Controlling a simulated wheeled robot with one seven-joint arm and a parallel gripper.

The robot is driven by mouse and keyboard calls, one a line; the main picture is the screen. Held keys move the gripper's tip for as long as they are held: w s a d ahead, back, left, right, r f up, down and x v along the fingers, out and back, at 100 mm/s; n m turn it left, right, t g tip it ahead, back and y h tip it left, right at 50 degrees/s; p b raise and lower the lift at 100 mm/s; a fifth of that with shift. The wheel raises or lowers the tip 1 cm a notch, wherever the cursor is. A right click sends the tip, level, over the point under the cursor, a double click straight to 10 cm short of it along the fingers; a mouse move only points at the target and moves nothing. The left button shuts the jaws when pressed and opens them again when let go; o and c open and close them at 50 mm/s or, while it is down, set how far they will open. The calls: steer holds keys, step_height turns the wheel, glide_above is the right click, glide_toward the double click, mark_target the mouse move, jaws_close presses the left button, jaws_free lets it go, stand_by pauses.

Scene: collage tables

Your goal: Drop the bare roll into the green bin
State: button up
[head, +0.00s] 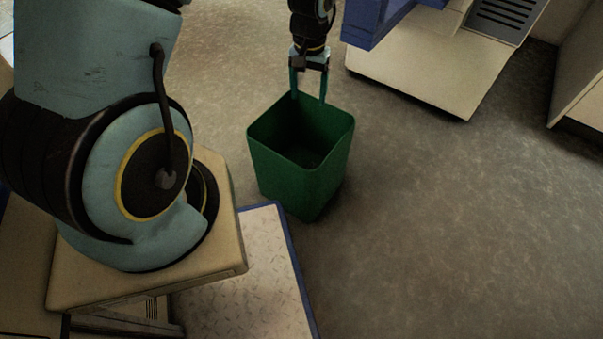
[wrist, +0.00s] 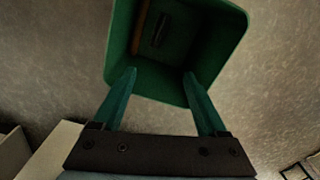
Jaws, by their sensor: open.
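The green bin (head: 290,178) stands upright on the floor in the middle of the head view. It also shows in the wrist view (wrist: 215,55), with its opening facing the camera. My gripper (head: 309,101) is open above the bin's far rim, pointing down. In the wrist view its two teal fingers are apart with nothing between them. Inside the bin, the wrist view shows a long brown thing (wrist: 140,28) along the left wall; it looks like the bare roll, but it is too dark to be sure. No roll shows elsewhere.
A small dark object (wrist: 160,30) also shows inside the bin. A pale cabinet (head: 432,72) with a blue thing (head: 385,22) above it stands at the upper right. Another pale unit (head: 580,85) is at the right edge. The floor right of the bin is clear.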

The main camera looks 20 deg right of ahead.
step_height(320, 180, up, 6)
steer(key=p, duration=0.1)
steer(key=shift+r, duration=0.25)
